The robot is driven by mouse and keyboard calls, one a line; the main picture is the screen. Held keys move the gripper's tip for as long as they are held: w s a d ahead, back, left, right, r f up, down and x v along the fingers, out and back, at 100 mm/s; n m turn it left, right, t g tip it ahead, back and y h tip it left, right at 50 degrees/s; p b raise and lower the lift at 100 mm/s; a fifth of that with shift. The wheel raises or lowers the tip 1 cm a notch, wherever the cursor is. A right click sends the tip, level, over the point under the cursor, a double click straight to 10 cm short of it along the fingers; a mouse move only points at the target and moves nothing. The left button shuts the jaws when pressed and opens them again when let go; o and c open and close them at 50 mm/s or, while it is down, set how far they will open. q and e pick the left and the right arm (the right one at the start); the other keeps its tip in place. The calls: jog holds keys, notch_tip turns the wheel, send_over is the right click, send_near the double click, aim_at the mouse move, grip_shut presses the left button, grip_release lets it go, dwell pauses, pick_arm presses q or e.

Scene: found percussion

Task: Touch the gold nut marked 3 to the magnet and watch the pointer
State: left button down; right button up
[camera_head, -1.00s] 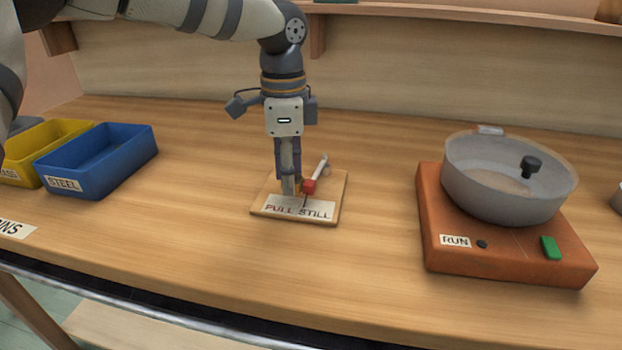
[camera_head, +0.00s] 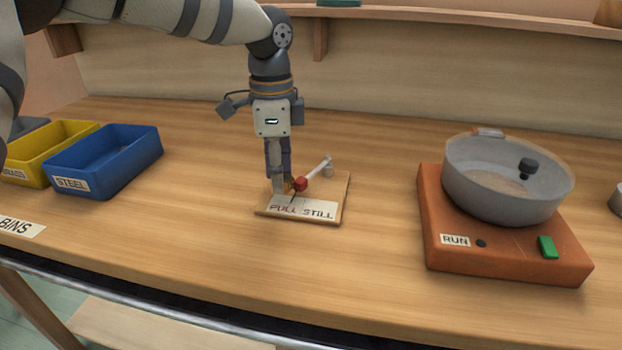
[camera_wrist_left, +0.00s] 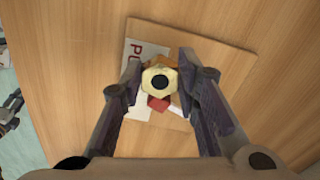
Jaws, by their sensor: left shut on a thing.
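My left gripper (camera_head: 281,187) is low over the small wooden board (camera_head: 341,203) and is shut on the gold nut (camera_head: 289,187). The nut shows between the fingers in the left wrist view (camera_wrist_left: 151,80), hexagonal with a dark hole; no number is readable. The red magnet (camera_head: 300,184), on the end of a pale swinging arm (camera_head: 315,170), is right beside the nut; I cannot tell whether a thin gap is left. The dark pointer (camera_head: 293,198) below the magnet leans left over PULL on the PULL/STILL label (camera_head: 318,212). My right gripper is not in view.
A blue STEEL bin (camera_head: 128,165) and a yellow BRASS bin (camera_head: 30,175) stand at left. An orange RUN base (camera_head: 500,252) with a grey bowl (camera_head: 500,195) stands at right.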

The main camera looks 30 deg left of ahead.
pick_arm(q)
jog(key=shift+a+r, duration=0.1)
dwell(0.8)
jog(key=shift+s+a+r, duration=0.1)
jog(key=shift+s+a, duration=0.05)
jog(key=shift+a, duration=0.35)
jog(key=shift+s+a, duration=0.15)
jog(key=shift+a, duration=0.3)
jog(key=shift+s+a, duration=0.15)
jog(key=shift+a, duration=0.55)
jog(key=shift+s+a, duration=0.15)
jog(key=shift+a, duration=0.55)
notch_tip(320, 180, up, 8)
